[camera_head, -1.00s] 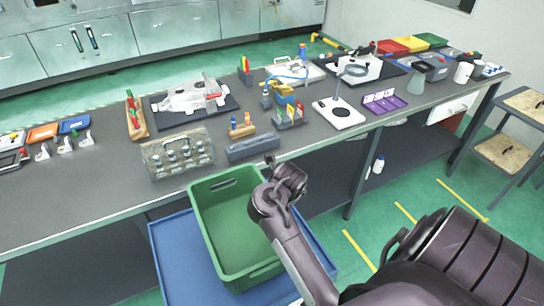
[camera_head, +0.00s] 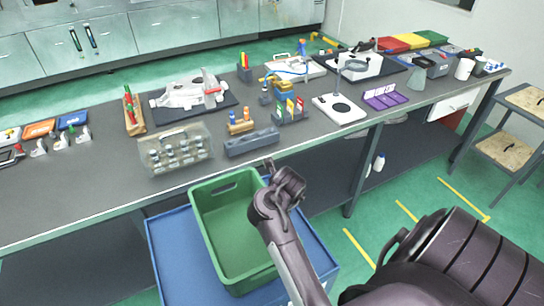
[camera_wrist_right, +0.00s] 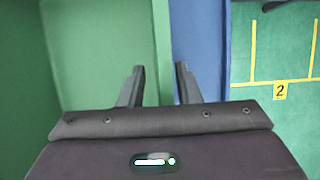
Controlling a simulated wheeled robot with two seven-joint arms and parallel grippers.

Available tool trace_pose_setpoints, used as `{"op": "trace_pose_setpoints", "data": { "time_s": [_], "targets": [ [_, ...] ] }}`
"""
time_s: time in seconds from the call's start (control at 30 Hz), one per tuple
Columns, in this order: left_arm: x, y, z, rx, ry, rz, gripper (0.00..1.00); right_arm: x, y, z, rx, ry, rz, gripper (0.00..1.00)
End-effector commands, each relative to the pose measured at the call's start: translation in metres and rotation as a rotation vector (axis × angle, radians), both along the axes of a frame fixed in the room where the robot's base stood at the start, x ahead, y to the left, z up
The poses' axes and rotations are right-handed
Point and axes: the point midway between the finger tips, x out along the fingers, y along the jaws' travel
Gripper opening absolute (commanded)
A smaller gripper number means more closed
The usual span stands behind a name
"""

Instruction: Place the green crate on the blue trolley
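The green crate (camera_head: 232,275) is empty and upright over the blue trolley (camera_head: 175,262) at the lower middle of the head view. The trolley top shows on both sides of it. I cannot tell whether the crate's underside touches the trolley. My right arm reaches to the crate's right side, hiding part of that rim. In the right wrist view my right gripper (camera_wrist_right: 160,85) has its fingers apart, one on each side of the crate's wall (camera_wrist_right: 160,40), with a visible gap. The blue trolley (camera_wrist_right: 202,50) shows beyond the wall. My left gripper is not in view.
The grey workbench (camera_head: 75,195) runs just behind the crate. A clear box of parts (camera_head: 175,150) and a grey block (camera_head: 251,143) stand near its front edge. Green floor with yellow lines (camera_head: 405,212) is free to the right, before wooden-topped stools (camera_head: 504,152).

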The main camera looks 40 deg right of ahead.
Motion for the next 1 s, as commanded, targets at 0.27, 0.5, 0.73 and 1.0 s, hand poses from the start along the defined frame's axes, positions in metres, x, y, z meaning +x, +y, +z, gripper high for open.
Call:
{"op": "trace_pose_setpoints", "data": {
  "time_s": [0.27, 0.5, 0.73, 1.0],
  "targets": [
    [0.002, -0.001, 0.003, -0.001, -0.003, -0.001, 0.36, 0.000, -0.001, 0.003, -0.003, 0.001, 0.001, 0.30],
    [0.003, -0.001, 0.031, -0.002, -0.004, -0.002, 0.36, -0.013, 0.002, 0.042, -0.005, 0.000, 0.001, 0.30],
    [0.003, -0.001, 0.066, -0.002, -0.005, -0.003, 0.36, -0.031, 0.006, 0.087, -0.004, 0.001, 0.002, 0.30],
    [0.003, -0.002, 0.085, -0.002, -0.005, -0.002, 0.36, -0.043, 0.010, 0.113, -0.001, 0.000, 0.001, 0.30]
  ]
}}
